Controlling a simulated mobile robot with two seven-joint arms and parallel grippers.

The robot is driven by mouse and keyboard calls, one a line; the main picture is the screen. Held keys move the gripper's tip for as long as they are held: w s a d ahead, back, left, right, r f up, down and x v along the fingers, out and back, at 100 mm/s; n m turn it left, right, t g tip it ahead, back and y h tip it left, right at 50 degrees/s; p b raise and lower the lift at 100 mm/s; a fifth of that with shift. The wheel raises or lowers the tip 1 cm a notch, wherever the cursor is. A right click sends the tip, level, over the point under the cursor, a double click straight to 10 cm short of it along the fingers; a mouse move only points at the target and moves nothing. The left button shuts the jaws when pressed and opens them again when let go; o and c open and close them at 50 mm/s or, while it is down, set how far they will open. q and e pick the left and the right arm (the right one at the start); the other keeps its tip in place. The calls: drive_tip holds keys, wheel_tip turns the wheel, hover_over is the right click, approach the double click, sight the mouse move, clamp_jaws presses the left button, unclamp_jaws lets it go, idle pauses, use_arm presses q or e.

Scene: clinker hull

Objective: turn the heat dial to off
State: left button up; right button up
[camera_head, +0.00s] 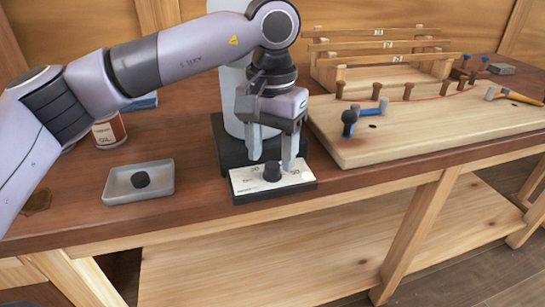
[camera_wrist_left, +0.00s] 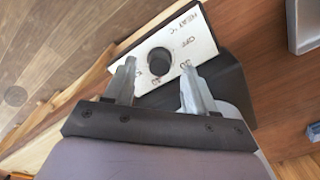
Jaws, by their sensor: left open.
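The heat dial (camera_head: 272,172) is a black round knob on a white label plate (camera_head: 242,182) at the front of a black base on the bench. In the left wrist view the dial (camera_wrist_left: 159,61) sits on the plate printed HEAT °C, OFF and numbers. My left gripper (camera_head: 272,162) is open and points down just above and behind the dial, one finger toward each side. In the left wrist view its fingertips (camera_wrist_left: 155,70) are apart with the dial between and beyond them; I cannot tell whether they touch it. The dial's pointer mark is not clear. My right gripper is not in view.
A grey tray (camera_head: 112,190) with a dark round piece stands left of the dial. A red and white can (camera_head: 108,131) is behind it. A pale cylinder (camera_head: 232,90) rises behind my gripper. A wooden board (camera_head: 400,135) with pegs and tools lies to the right.

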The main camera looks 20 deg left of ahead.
use_arm(q)
drive_tip(key=shift+f, duration=0.8)
clamp_jaws()
